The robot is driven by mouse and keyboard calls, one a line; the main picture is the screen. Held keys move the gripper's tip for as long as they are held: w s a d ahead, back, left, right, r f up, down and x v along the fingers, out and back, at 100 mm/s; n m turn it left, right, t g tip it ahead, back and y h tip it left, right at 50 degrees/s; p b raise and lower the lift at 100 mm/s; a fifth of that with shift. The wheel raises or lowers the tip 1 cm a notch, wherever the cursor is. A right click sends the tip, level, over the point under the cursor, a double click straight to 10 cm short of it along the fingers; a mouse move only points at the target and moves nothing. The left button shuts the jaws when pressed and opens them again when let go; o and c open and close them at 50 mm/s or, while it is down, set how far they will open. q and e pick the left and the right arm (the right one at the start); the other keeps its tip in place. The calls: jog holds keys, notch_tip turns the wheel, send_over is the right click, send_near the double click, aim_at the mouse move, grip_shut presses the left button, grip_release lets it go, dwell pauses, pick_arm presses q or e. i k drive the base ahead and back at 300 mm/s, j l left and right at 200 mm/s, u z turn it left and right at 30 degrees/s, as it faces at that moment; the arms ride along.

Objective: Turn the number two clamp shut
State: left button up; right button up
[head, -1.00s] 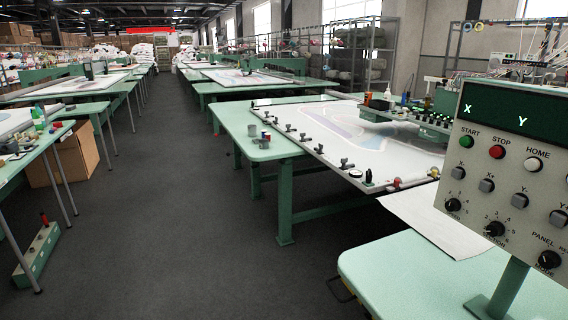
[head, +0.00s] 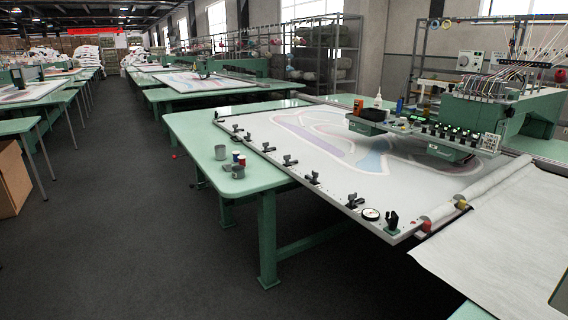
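A row of several small dark clamps runs along the near left edge of the white framed panel in the head view. The clearest are a clamp (head: 354,201) towards the near corner, another clamp (head: 312,177) beyond it and a further clamp (head: 289,160). Smaller ones continue towards the far corner. No numbers are legible, so I cannot tell which clamp is number two or whether it is open or shut. Neither gripper is in view.
The frame lies on a green table (head: 190,130). A round gauge (head: 371,214) and an upright black fitting (head: 392,220) sit at the near corner.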

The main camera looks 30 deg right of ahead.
aim_at(315, 174)
jog(key=i+z, duration=0.3)
jog(key=i, duration=0.2)
jog(key=i+z, duration=0.3)
jog(key=i, duration=0.15)
jog(key=i+j+z, duration=0.25)
jog(key=i, duration=0.2)
